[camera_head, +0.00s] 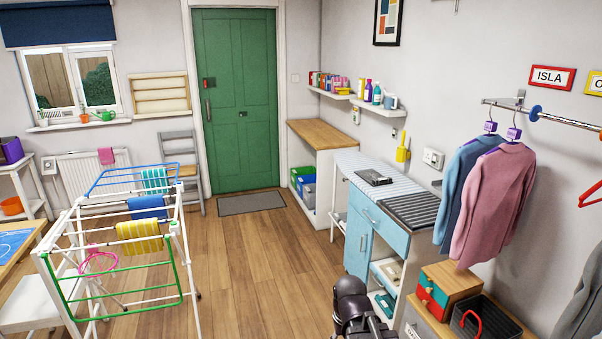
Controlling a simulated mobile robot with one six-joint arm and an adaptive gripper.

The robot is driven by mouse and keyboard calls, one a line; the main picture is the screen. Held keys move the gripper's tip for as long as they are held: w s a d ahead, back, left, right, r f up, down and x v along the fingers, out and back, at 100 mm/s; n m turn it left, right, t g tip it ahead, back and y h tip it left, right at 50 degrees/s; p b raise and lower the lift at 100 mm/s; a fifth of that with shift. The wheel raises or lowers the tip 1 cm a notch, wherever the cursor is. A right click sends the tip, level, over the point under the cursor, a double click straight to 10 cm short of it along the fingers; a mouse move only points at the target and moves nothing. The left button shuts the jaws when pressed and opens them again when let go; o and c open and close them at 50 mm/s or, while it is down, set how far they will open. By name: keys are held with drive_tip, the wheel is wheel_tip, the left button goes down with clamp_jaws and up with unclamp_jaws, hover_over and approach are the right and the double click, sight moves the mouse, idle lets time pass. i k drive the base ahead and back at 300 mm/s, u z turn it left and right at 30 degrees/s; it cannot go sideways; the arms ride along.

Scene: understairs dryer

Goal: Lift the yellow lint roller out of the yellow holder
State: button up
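The yellow holder (402,155) is fixed on the right-hand wall, above the far part of the striped worktop. A thin upright piece, which looks like the handle of the yellow lint roller (403,138), sticks up from it. The two are small here and similar in colour, so I cannot make out exactly where one ends and the other begins. A dark part of my arm shows at the bottom, in front of the blue cabinet. No gripper fingers show, and my gripper is well apart from the holder.
A blue cabinet (375,236) with a striped top stands below the holder; a dark flat object (374,177) lies on it. Jackets (492,195) hang from a rail at right. A drying rack (120,262) stands at left. Wood floor (255,262) between is clear.

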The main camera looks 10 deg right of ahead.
sight(401, 145)
drive_tip(key=u, duration=0.35)
drive_tip(key=i, duration=2.3)
drive_tip(key=z, duration=0.65)
drive_tip(key=i, duration=0.7)
drive_tip(key=z, duration=0.75)
drive_tip(key=i, duration=0.7)
drive_tip(key=z, duration=0.35)
